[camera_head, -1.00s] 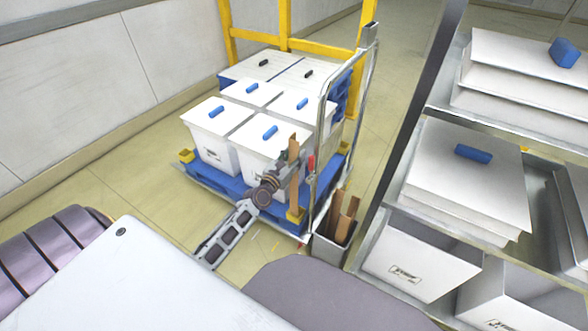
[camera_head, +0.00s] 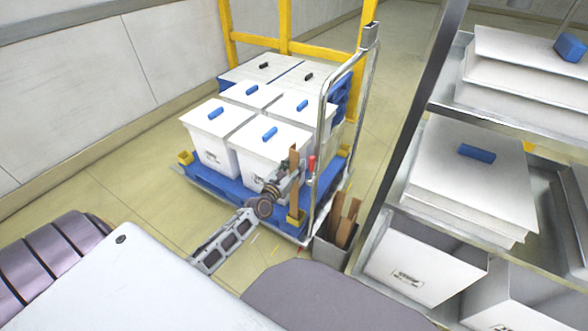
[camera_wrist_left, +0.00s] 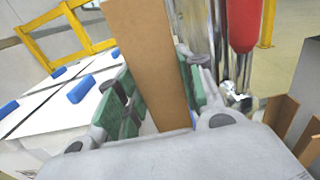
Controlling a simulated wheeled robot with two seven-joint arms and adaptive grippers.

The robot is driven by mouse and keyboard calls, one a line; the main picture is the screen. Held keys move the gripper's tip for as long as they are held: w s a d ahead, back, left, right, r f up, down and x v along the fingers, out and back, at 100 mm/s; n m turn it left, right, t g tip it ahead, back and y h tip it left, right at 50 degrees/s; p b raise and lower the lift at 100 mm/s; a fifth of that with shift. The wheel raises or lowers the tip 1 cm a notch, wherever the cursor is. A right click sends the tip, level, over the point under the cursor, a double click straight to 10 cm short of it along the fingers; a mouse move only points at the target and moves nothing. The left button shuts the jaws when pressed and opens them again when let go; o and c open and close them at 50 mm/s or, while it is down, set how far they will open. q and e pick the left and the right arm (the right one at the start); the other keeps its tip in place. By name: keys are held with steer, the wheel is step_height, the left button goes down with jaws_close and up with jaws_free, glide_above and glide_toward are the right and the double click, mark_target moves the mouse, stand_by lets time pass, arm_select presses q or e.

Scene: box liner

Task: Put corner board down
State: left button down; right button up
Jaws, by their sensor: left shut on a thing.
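A brown corner board (camera_head: 294,182) stands roughly upright at the near right corner of the blue pallet (camera_head: 213,181), beside a white box (camera_head: 257,148). My left gripper (camera_head: 291,175) is shut on it. In the left wrist view the corner board (camera_wrist_left: 147,55) rises between the green pads of my left gripper (camera_wrist_left: 160,110). My right gripper does not show.
A metal cart handle (camera_head: 325,130) with a red grip (camera_head: 311,163) stands just right of the board. A grey bin (camera_head: 329,249) holds more brown boards (camera_head: 346,222). A metal shelf (camera_head: 396,180) with white boxes stands at the right.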

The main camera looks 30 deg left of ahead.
arm_select(q)
steer(key=shift+f, duration=0.2)
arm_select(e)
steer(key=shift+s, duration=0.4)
arm_select(q)
steer(key=shift+f, duration=0.1)
steer(key=c, duration=1.3)
jaws_free()
steer(key=o, duration=0.4)
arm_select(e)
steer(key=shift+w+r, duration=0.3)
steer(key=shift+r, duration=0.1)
